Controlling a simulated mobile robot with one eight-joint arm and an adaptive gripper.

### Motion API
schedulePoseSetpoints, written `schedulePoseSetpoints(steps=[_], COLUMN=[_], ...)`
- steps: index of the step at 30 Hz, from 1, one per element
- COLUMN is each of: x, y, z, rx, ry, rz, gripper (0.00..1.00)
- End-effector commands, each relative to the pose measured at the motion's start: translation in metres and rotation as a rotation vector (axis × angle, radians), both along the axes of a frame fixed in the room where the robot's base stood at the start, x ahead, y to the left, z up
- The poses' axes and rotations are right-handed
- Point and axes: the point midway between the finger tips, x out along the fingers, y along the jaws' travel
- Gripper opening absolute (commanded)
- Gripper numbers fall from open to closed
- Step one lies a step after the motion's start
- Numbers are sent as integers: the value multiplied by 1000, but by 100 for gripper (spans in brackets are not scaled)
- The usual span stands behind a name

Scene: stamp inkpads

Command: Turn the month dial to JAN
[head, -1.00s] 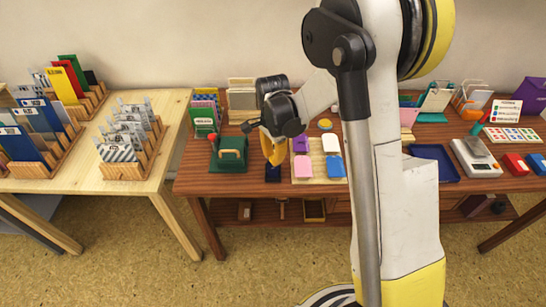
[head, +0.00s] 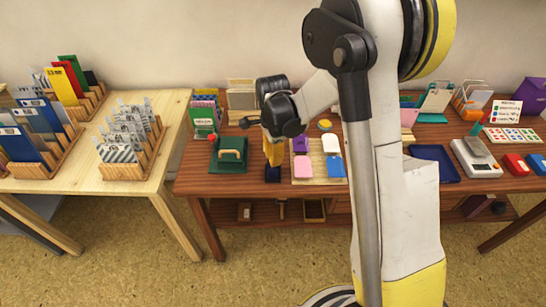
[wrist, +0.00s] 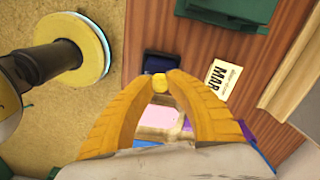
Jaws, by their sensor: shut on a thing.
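A small dark blue block (wrist: 161,64) stands near the table's front edge. A small yellow knob (wrist: 159,83) is next to it in the wrist view. My gripper (wrist: 160,84) has its yellow fingers closed on the knob from both sides. In the head view my gripper (head: 273,156) points down over the dark blue block (head: 272,175). A cream card (wrist: 222,78) beside the block reads "MAR" in large letters, with smaller print too small to read. No month marks on the knob can be made out.
A green device (head: 230,158) with a red knob stands just left of my gripper. A pale tray (head: 305,178) with coloured pads lies close on the right. A wooden stamp rack (head: 128,170) stands on the separate left table.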

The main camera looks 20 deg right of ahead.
Motion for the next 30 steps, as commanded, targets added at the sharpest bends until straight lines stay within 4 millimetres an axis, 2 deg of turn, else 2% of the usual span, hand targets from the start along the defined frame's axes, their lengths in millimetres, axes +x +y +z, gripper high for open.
schedulePoseSetpoints(steps=[1,3,14,17,27,30], x=[0,0,0,0,-1,0], y=[0,0,0,0,0,0], z=[0,0,3,15,88,104], rx=[0,0,0,0,0,0], ry=[0,0,0,0,0,0], rz=[0,0,1,1,1,1], gripper=[24,45,45,45,45,45])
